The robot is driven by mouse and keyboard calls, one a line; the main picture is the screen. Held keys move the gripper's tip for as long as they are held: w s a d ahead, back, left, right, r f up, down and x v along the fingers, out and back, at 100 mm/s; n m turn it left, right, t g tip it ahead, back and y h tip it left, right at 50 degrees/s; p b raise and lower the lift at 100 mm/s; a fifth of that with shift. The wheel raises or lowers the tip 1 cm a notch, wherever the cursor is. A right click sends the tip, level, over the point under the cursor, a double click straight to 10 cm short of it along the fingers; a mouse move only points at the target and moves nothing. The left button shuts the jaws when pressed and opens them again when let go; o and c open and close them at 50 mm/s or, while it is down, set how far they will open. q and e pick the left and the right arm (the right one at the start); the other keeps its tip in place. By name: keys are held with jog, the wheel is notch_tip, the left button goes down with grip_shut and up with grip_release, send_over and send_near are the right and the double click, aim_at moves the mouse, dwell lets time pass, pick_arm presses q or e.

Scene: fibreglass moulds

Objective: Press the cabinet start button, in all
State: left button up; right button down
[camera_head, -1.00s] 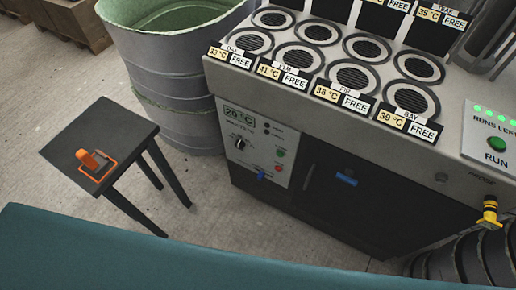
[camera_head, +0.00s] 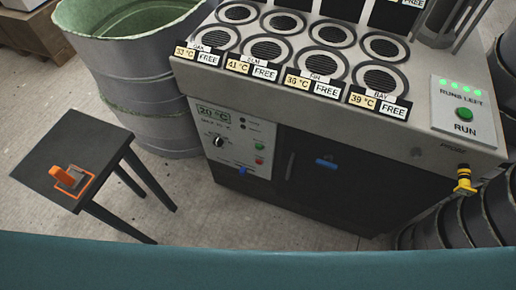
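The grey cabinet (camera_head: 345,120) stands in the middle right of the head view. Its front has a control panel (camera_head: 232,138) with a display reading 20 °C, a black knob (camera_head: 219,141), a small green button (camera_head: 260,146) and a small red button (camera_head: 259,161) below it. A larger green RUN button (camera_head: 464,114) sits on a pale plate at the top right, under several lit green lamps labelled RUNS LEFT. Neither of my grippers shows in this view.
A black stool (camera_head: 100,140) with an orange-handled item (camera_head: 71,180) stands at left. A grey drum (camera_head: 150,90) is beside the cabinet. A yellow and black fitting (camera_head: 464,180) is on the cabinet's right. A teal surface (camera_head: 250,268) crosses the bottom. Floor shows between stool and cabinet.

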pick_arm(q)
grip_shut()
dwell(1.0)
